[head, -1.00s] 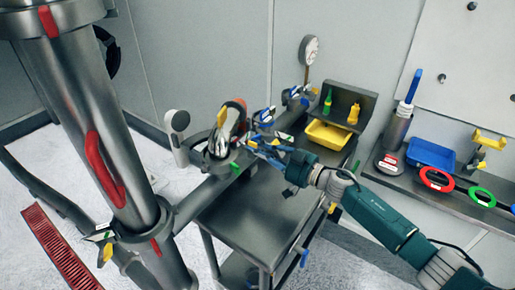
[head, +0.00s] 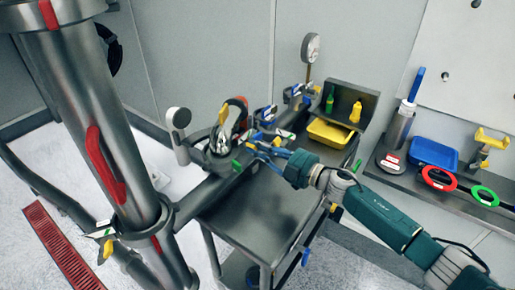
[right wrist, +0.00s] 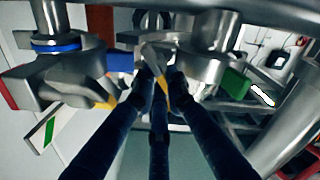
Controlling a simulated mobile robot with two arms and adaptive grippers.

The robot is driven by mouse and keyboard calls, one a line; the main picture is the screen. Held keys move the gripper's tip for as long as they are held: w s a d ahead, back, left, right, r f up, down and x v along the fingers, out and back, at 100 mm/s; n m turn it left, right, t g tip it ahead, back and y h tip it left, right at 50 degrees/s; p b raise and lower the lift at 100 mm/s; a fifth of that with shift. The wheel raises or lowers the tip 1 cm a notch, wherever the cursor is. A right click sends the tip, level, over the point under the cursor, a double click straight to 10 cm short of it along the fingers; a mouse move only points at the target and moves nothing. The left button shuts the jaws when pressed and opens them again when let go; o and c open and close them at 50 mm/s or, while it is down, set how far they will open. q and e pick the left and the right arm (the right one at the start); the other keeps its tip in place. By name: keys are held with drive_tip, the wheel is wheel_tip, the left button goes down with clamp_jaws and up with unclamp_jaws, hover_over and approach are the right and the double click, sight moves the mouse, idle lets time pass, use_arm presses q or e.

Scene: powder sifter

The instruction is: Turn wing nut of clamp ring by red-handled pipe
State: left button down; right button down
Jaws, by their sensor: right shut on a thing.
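The big steel pipe (head: 85,120) with red handles stands at the left in the head view. A clamp ring (head: 135,228) circles its lower part, with a yellow-tipped wing nut (head: 106,250) beside it. My right gripper (head: 258,149) reaches from the right to the pipe fittings in the middle, near a red-topped steel piece (head: 232,118). In the right wrist view my right gripper (right wrist: 160,88) is shut on a grey, yellow-edged wing nut (right wrist: 154,60), between two clamped pipe joints. The fingers partly hide it. My left gripper is not in view.
A dark steel cart (head: 250,215) stands below the fittings. A yellow bin (head: 328,133) sits at its back. A wall shelf at the right holds a blue bin (head: 433,152) and red (head: 437,178) and green rings (head: 484,195). A gauge (head: 310,48) stands at the back.

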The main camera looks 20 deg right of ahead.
drive_tip(key=shift+f+n, duration=0.1)
drive_tip(key=shift+n, duration=0.5)
drive_tip(key=shift+a, duration=0.1)
drive_tip(key=c, duration=1.7)
unclamp_jaws()
drive_tip(key=shift+c, duration=0.2)
drive_tip(key=shift+s, duration=0.1)
drive_tip(key=v, duration=1.2)
